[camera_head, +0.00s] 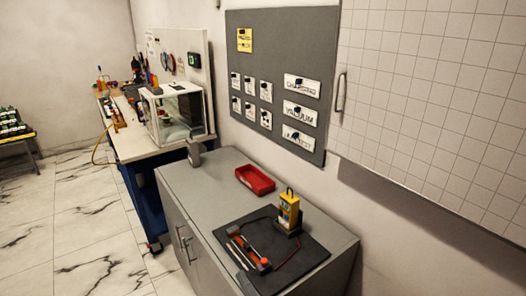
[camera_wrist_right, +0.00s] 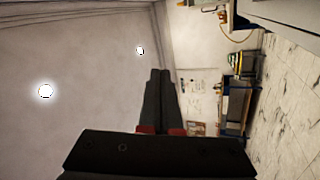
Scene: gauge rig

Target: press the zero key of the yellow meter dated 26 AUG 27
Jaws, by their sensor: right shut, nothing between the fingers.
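A small yellow meter (camera_head: 289,212) with a dark loop on top stands upright at the back right of a black mat (camera_head: 312,256) on the grey cabinet. Its date and keys are too small to read in the head view. My left gripper is not in view.
An empty-looking red tray (camera_head: 255,180) sits behind the mat. A grey board (camera_head: 283,60) with labels hangs on the wall. A workbench with a glass-sided case (camera_head: 182,112) lies beyond.

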